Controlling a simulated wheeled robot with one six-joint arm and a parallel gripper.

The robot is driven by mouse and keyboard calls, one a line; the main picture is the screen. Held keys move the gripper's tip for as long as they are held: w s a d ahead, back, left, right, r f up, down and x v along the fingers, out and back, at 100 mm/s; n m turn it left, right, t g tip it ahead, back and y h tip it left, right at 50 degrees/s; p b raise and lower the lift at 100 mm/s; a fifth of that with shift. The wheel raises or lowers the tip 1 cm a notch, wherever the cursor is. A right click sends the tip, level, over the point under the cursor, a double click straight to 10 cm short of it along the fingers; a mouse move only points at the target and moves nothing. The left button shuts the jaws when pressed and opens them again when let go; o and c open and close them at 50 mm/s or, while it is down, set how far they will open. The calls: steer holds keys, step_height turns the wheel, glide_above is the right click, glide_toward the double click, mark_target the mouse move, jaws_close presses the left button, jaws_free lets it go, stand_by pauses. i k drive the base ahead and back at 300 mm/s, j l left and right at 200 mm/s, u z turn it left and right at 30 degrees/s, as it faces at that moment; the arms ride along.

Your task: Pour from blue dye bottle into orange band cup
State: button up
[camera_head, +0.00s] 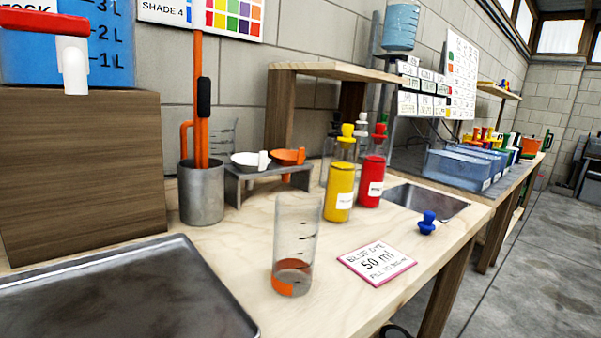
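A clear, marked cup (297,240) stands upright on the wooden bench, front centre. Orange shows at its base; the rest looks empty. A card (377,262) reading "BLUE DYE 50 ml" with a fill note lies flat to the right of the cup. A blue stopper (427,223) sits by itself on the bench near the front edge, right of the card. I see no blue dye bottle in this view. My gripper is not in view, so I cannot see whether it holds anything.
A yellow bottle (340,184) and red bottle (372,173) stand behind the cup, clear bottles behind them. A metal pot (201,193) with orange tools and a small rack (268,177) are at left.

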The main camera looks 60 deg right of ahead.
mark_target(298, 213)
steer(key=i+l, duration=0.3)
steer(key=l, duration=0.15)
steer(key=i+l, duration=0.3)
steer(key=l, duration=0.15)
